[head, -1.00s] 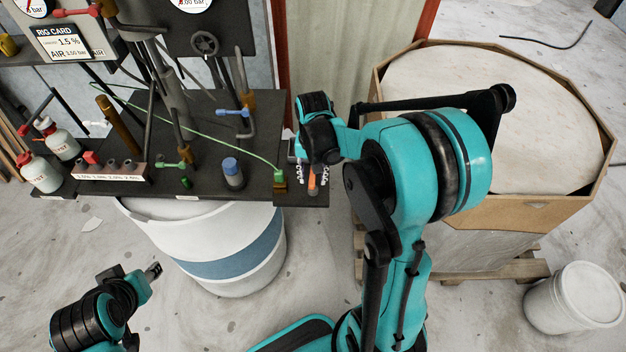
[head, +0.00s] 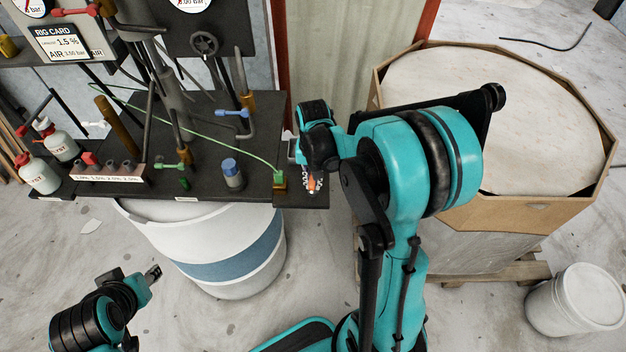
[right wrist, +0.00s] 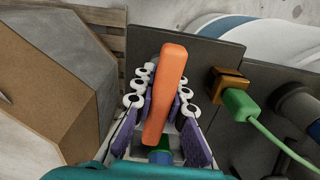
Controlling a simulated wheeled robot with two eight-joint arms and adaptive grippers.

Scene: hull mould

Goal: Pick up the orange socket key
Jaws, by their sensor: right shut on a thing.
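The orange socket key (right wrist: 166,90) lies between the fingers of my right gripper (right wrist: 152,82), seen close up in the right wrist view. The fingers, with purple pads and white rollers, are shut on it. In the head view the key (head: 311,185) is a small orange spot at the right end of the dark bench top, partly covered by my right gripper (head: 314,182). I cannot tell whether it is clear of the surface. My left gripper (head: 152,272) is low at the left, away from the bench; its opening is too small to judge.
A green plug with a cable in a brass block (head: 280,181) stands just left of the right gripper. A blue-capped grey cylinder (head: 232,175) is farther left on the bench top (head: 220,197). A large octagonal cardboard box (head: 520,213) stands at the right.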

